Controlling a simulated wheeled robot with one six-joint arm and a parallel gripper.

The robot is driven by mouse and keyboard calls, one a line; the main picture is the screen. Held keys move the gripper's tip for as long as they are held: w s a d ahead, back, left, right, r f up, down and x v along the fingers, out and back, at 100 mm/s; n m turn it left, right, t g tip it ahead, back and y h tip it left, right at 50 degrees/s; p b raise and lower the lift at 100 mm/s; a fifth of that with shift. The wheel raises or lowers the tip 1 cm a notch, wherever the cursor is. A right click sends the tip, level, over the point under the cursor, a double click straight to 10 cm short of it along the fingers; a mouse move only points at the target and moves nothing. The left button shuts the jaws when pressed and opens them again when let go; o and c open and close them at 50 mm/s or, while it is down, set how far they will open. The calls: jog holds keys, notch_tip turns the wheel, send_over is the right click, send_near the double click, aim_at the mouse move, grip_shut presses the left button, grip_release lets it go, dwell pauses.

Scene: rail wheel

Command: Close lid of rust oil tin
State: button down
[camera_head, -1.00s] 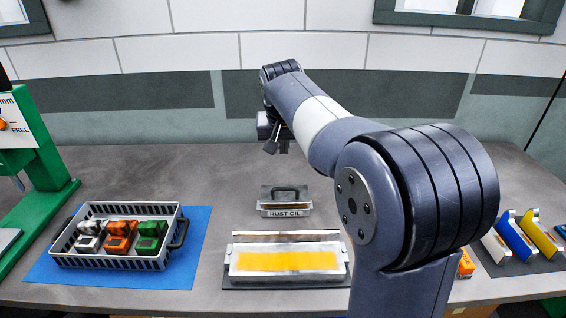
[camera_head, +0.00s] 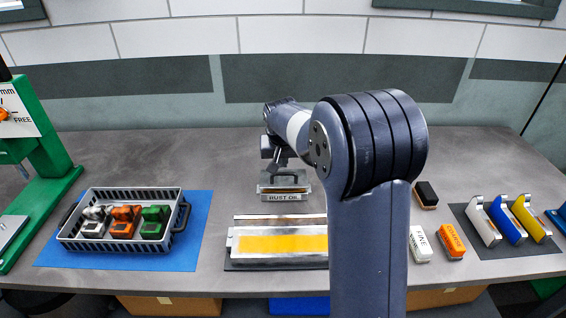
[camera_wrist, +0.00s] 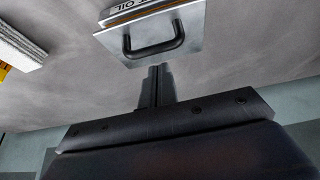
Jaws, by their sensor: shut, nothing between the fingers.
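The rust oil tin (camera_head: 286,197) stands at the middle of the bench with its label facing me. Its grey metal lid (camera_wrist: 165,32) carries a black handle (camera_wrist: 152,46) and lies at the top of the wrist view. A brownish strip shows between the lid and the label. I cannot tell the lid's exact angle. My gripper (camera_wrist: 156,70) is shut and empty, its fingertips close to the lid's handle edge. In the head view my gripper (camera_head: 271,168) is at the back left of the tin; whether it touches the lid is unclear.
A metal tray with a yellow surface (camera_head: 283,244) lies in front of the tin. A grey basket (camera_head: 101,233) of coloured parts sits left on a blue mat. Marked blocks (camera_head: 420,245) and coloured holders (camera_head: 505,220) are at right. Bare bench lies behind and left of the tin.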

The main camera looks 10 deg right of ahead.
aim_at(283, 186)
jog(key=shift+s+f, duration=0.2)
jog(key=shift+f, duration=0.4)
jog(key=shift+s+f+b, duration=0.1)
jog(key=shift+f+b, duration=0.15)
jog(key=shift+b, duration=0.35)
jog(key=f+t+b, duration=0.1)
jog(key=b, duration=0.2)
jog(key=shift+s+a, duration=0.1)
jog(key=shift+s, duration=0.2)
jog(key=shift+s+a+f+b, duration=0.15)
jog(key=shift+s+b, duration=0.25)
jog(key=shift+b, duration=0.3)
